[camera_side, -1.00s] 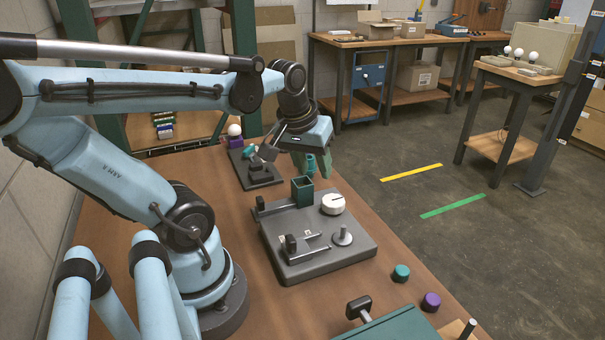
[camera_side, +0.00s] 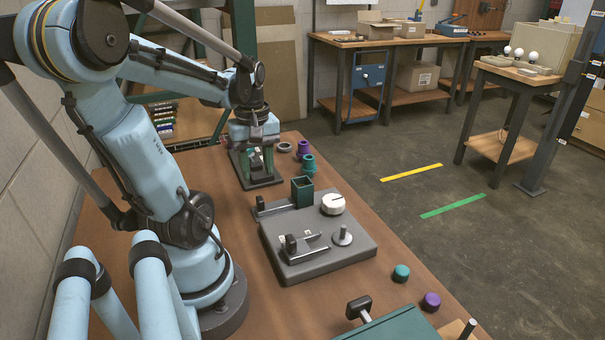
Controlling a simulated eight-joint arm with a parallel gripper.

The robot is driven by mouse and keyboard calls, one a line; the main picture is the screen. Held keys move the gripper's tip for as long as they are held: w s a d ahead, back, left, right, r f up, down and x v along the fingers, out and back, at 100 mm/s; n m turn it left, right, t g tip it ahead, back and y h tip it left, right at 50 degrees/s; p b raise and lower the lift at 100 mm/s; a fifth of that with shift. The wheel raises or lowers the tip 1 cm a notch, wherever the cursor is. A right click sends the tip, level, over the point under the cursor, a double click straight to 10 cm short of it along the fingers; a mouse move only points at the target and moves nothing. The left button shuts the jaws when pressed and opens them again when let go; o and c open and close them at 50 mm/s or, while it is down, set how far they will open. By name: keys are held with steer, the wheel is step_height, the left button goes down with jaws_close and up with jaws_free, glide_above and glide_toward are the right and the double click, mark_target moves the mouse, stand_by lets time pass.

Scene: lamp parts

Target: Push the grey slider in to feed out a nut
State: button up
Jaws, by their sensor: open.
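The dark green square hopper (camera_side: 302,191) stands upright on the back of a grey base plate (camera_side: 318,262). The grey slider (camera_side: 274,209) is a flat bar at the hopper's left side, with a small dark upright end (camera_side: 260,203) sticking out to the left. Any nut inside the hopper is hidden. My gripper (camera_side: 258,160) points down over a dark fixture (camera_side: 262,182) at the back of the bench, behind and left of the hopper and apart from the slider. Its fingers are open; whether anything is between them is hard to see.
Teal (camera_side: 308,165) and purple (camera_side: 303,148) parts and a grey ring (camera_side: 285,147) are behind. A green box (camera_side: 395,325) is in front.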

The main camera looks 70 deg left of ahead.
mark_target(261, 198)
steer(key=shift+f, duration=3.75)
steer(key=shift+c, duration=0.3)
jaws_close()
steer(key=shift+w, duration=0.1)
